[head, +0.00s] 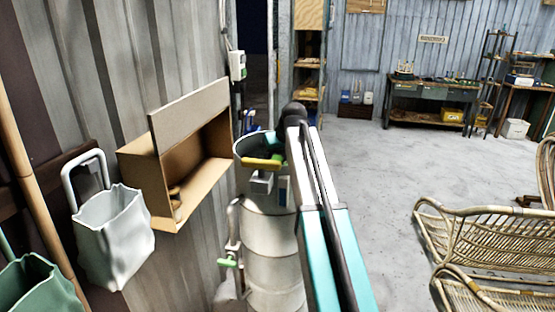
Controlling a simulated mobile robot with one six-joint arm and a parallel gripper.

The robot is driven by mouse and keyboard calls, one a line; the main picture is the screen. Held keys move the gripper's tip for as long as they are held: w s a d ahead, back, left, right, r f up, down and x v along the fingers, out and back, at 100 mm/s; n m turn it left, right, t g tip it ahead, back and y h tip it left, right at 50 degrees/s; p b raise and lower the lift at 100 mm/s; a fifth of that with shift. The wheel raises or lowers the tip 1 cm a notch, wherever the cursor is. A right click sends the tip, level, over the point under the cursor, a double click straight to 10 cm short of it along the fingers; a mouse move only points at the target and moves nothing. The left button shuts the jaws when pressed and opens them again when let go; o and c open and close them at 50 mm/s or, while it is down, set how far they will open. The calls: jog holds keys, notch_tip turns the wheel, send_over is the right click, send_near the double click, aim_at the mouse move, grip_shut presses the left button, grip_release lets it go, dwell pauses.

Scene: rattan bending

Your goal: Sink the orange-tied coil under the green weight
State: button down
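An upright pale metal drum (270,235) stands in the middle, open at the top. A dark inside with a bit of green shows in its mouth, partly behind my arm; I cannot tell whether the green is the weight. A yellow bar (262,162) lies across the drum's near rim. My arm reaches up from the bottom right, and its black joint is over the drum's right side. My gripper is hidden behind the arm. A small tan curved thing (176,198) sits in an open cardboard box (203,160); no orange tie is visible.
A pale grey bag (112,232) and a green bag (38,285) hang at the left. A tap with a green handle (228,262) juts from the drum's left side. Rattan seats (485,235) stand at the right. Grey floor between them and my arm is clear.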

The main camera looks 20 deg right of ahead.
jog(key=shift+r, duration=0.1)
jog(key=c, duration=0.9)
grip_release()
jog(key=shift+s, duration=0.1)
jog(key=shift+b+v, duration=1.4)
jog(key=shift+v, duration=5.4)
